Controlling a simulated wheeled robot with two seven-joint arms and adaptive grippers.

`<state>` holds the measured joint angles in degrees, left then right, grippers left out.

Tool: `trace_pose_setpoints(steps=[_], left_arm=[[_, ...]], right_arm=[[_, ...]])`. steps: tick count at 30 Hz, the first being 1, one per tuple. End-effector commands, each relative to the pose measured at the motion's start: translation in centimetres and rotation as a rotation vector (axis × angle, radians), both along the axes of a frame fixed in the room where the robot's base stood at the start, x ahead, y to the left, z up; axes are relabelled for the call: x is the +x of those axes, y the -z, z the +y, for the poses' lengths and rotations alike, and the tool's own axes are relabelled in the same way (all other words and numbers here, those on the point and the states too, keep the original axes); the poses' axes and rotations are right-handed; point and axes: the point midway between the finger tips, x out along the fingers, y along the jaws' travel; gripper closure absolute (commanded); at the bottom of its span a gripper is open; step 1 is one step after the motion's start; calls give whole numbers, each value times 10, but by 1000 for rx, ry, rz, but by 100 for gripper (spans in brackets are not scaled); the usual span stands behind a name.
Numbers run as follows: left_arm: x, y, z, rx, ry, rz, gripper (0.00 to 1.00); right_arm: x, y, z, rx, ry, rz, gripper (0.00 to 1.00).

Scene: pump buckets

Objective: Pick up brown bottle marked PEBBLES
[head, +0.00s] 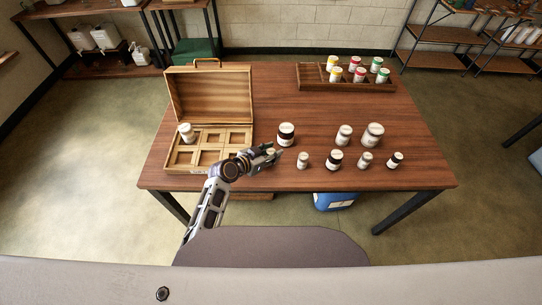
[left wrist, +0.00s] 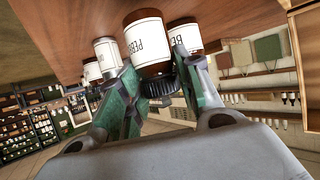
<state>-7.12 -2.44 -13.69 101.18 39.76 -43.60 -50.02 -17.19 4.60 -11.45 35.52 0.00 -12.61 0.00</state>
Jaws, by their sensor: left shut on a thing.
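In the left wrist view, a brown bottle with a white label reading PEBBLES (left wrist: 150,42) stands between the two green-padded fingers of my left gripper (left wrist: 150,92). The fingers are shut on it near its dark cap. In the head view my left gripper (head: 268,155) is at the near side of the table, right of the wooden case, and mostly hides the held bottle. I cannot tell whether the bottle touches the table. My right gripper is not in view.
Another brown bottle (left wrist: 184,36) is close to the held one. An open wooden case (head: 211,125) with compartments holds one white-capped bottle (head: 186,132). Several bottles stand to the right, including a large white-capped one (head: 373,134). A wooden rack (head: 312,84) with colored-label bottles is at the back.

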Motion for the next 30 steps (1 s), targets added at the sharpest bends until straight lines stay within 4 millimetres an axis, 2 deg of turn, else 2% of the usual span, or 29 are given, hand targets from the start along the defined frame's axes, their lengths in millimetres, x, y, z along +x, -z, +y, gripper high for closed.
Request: trace_pose_setpoints(steps=[9, 15, 30], left_arm=[[1, -47, 0, 1, 0, -4, 92], [1, -68, 0, 0, 0, -3, 92], [0, -74, 0, -1, 0, -1, 92]], right_arm=[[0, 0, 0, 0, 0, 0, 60], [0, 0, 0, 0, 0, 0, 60], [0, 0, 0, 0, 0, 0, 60]])
